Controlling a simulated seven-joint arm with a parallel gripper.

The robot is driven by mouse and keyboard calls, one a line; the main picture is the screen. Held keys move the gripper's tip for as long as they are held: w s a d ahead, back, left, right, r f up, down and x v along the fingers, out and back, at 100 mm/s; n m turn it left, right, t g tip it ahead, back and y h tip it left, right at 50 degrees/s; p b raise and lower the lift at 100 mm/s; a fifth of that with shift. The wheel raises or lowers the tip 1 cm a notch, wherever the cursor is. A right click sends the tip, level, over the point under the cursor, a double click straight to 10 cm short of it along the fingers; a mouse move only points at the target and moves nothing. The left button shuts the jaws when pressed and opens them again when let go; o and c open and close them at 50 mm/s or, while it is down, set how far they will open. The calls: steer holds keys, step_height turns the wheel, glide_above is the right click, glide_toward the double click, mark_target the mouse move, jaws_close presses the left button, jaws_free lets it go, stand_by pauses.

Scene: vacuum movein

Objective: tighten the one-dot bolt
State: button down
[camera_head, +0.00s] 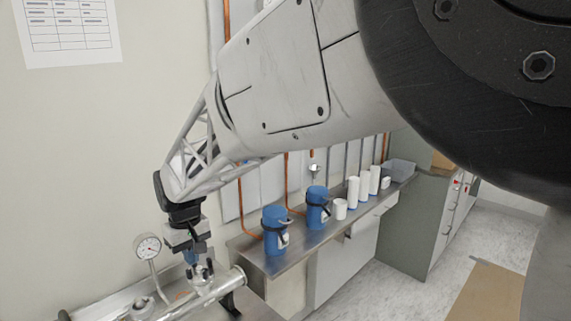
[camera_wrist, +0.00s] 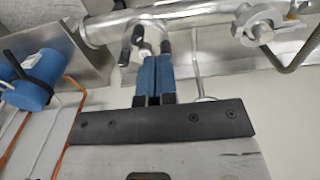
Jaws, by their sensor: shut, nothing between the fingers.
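A silvery metal pipe assembly (camera_head: 228,281) lies at the lower left in the head view, and it crosses the top of the wrist view (camera_wrist: 103,27). Dark-ended bolts (camera_head: 209,267) stand on it close to my gripper. In the wrist view, a dark bolt end (camera_wrist: 137,35) shows just left of the fingertips. No dot marks can be read, so I cannot tell which is the one-dot bolt. My gripper (camera_head: 190,258) points down at the bolts, its blue fingers (camera_wrist: 153,62) together and empty. Whether the fingertips touch a bolt is unclear.
A round dial gauge (camera_head: 148,246) stands left of my gripper. A clamp fitting (camera_wrist: 262,27) sits on the pipe at the upper right in the wrist view. Blue canisters (camera_head: 275,230) and white cylinders (camera_head: 353,191) stand on a metal bench along the wall.

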steer(key=shift+f, duration=1.8)
steer(key=shift+s+d+f, duration=0.1)
steer(key=shift+f, duration=0.8)
steer(key=shift+s+a, duration=0.3)
steer(key=shift+s+d, duration=0.3)
step_height(320, 180, up, 7)
steer(key=shift+w, duration=0.2)
stand_by(0.4)
steer(key=shift+a, duration=0.1)
steer(key=shift+w+r, duration=0.5)
steer(key=shift+r, duration=0.05)
